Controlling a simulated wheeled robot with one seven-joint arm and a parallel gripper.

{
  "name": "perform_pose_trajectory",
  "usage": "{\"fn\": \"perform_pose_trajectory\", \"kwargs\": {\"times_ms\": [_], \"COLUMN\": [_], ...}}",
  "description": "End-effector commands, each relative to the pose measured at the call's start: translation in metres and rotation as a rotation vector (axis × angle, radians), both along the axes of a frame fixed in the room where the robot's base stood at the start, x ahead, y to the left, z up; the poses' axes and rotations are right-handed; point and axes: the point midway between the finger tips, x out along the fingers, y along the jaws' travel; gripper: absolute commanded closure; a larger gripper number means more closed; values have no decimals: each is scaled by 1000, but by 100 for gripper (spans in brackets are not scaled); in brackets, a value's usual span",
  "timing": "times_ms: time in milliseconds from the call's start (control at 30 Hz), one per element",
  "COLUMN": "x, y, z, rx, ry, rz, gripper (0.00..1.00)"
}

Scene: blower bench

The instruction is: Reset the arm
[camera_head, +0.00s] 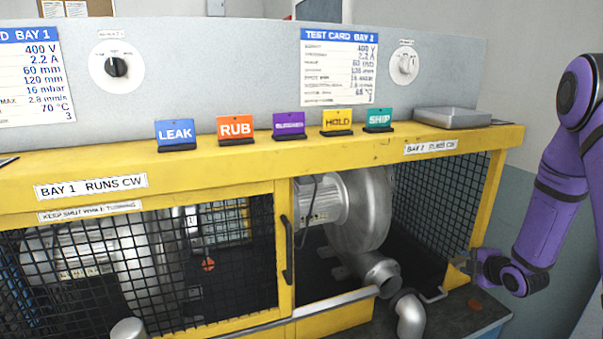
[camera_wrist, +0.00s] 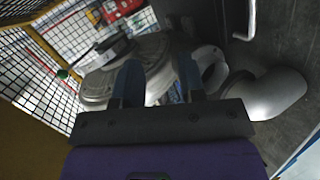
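My purple arm (camera_head: 545,205) reaches down at the right of the head view. My gripper (camera_head: 468,264) is at the right end of bay 2, by the yellow frame and a bent handle. In the wrist view my gripper (camera_wrist: 160,78) has two dark fingers standing apart, with nothing seen held between them. Beyond the fingers is the silver blower (camera_wrist: 125,75), which also shows in bay 2 in the head view (camera_head: 370,205). The exact gap from the fingertips to the frame cannot be told.
A grey elbow pipe (camera_head: 410,315) lies on the dark bench near the blower outlet. Bay 1's mesh door (camera_head: 285,250) covers the left side. Coloured signs such as LEAK (camera_head: 175,134) and a grey tray (camera_head: 453,117) stand on the yellow ledge. Wall space at far right is clear.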

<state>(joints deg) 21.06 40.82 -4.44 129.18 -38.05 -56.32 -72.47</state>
Motion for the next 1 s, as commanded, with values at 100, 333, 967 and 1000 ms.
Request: {"fn": "perform_pose_trajectory", "kwargs": {"times_ms": [100,333,967,1000], "x": [2,-10,-124,-134], "y": [5,17,75,80], "z": [40,107,256,262], "rx": [28,112,476,502], "ry": [41,123,298,309], "rz": [-73,-238,-701,-728], "gripper": [63,63,63,63]}}
